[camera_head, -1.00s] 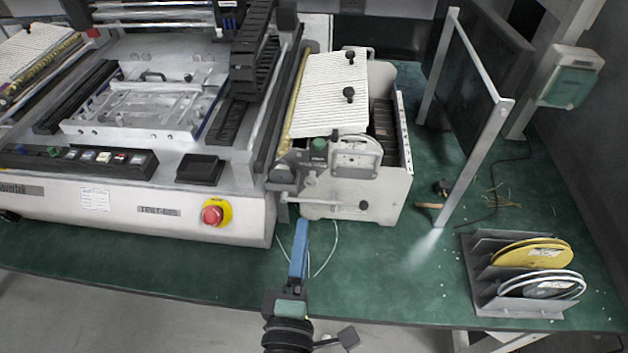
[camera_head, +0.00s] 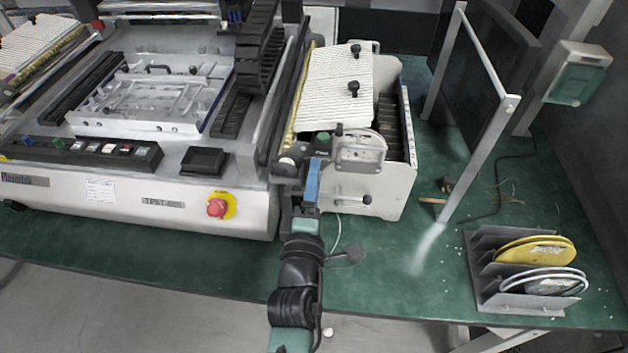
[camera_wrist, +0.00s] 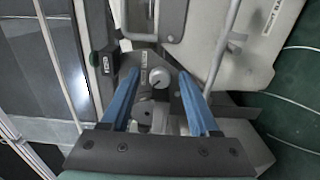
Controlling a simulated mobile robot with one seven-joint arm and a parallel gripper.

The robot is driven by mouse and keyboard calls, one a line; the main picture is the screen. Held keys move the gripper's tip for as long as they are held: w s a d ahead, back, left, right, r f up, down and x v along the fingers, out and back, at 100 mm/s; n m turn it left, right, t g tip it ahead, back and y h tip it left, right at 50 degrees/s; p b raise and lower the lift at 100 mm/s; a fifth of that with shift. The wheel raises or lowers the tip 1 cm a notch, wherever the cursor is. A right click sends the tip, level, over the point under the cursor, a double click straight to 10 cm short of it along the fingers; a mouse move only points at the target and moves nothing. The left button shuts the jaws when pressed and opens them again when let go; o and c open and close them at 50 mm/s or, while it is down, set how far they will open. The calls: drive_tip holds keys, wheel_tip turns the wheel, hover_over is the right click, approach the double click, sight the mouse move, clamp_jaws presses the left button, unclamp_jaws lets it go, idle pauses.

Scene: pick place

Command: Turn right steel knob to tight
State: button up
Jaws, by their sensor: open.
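A round steel knob (camera_wrist: 160,77) with a pale face sits on a grey bracket near the middle of the wrist view. My gripper (camera_wrist: 159,73) is open, with one blue finger on each side of the knob in that view. I cannot tell how deep the fingertips reach or whether they touch it. In the head view my gripper (camera_head: 314,163) is at the front of the feeder unit (camera_head: 390,195), and I cannot make out the knob there.
A large machine with a red button (camera_head: 217,207) stands to the left. A rod handle (camera_head: 352,200) sticks out of the feeder's front. A rack (camera_head: 490,300) with yellow and white reels is at the right.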

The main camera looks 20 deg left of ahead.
clamp_jaws()
drive_tip(key=shift+m, duration=0.3)
drive_tip(key=shift+m+b, duration=0.7)
drive_tip(key=shift+m, duration=1.9)
unclamp_jaws()
